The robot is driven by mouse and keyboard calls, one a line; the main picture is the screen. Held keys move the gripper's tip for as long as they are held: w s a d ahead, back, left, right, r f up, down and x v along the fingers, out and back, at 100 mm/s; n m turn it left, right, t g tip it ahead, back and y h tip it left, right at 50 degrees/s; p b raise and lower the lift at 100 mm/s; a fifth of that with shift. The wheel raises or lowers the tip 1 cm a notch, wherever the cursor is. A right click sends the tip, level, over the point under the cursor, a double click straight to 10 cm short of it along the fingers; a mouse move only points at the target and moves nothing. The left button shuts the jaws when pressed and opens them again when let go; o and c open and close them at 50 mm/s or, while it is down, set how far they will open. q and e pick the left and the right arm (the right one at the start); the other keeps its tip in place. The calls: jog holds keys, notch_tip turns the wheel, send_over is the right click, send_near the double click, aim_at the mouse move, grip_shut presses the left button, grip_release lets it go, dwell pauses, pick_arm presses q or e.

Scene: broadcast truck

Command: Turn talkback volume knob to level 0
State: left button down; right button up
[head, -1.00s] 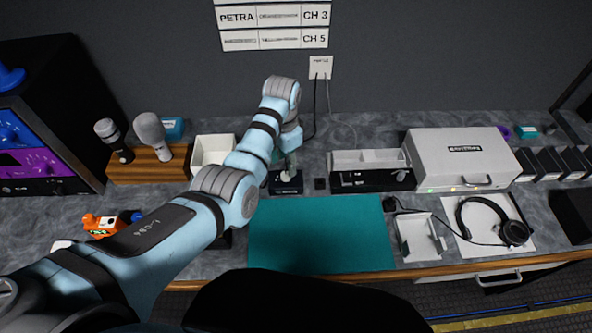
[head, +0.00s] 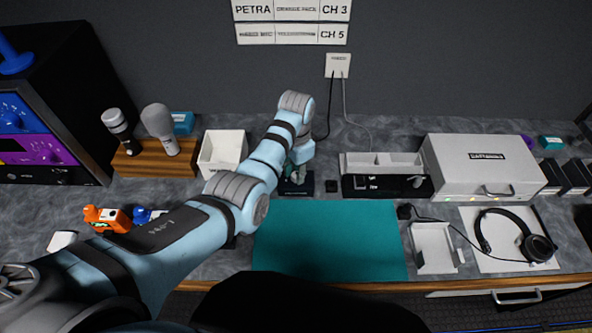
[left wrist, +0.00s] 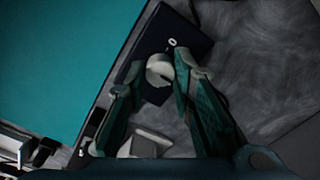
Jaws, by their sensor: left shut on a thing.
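The talkback volume knob (left wrist: 160,71) is a pale round knob on a small dark box. The dark box (left wrist: 195,42) also shows in the head view (head: 304,188), at the back edge of the teal mat. My left gripper (left wrist: 157,76) has its teal fingers on either side of the knob and is shut on it. In the head view my left gripper (head: 298,176) reaches down over the box and mostly hides the knob. My right gripper is in neither view.
A white bin (head: 222,151) stands left of the box, and a black unit with a white tray top (head: 400,187) stands to its right. The teal mat (head: 330,240) in front is bare. A headset (head: 515,236) lies at right.

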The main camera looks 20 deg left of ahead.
pick_arm(q)
jog(key=n+p, duration=0.2)
jog(key=n, duration=0.1)
jog(key=shift+r, duration=0.15)
jog(key=n+p, duration=0.1)
jog(key=n, duration=0.3)
jog(key=shift+p, duration=0.3)
jog(key=n, duration=0.5)
jog(key=shift+w+n, duration=0.1)
jog(key=shift+n, duration=0.2)
jog(key=n, duration=0.5)
jog(key=shift+a, duration=0.1)
jog(key=c, duration=1.4)
grip_release()
jog(key=shift+o, duration=0.2)
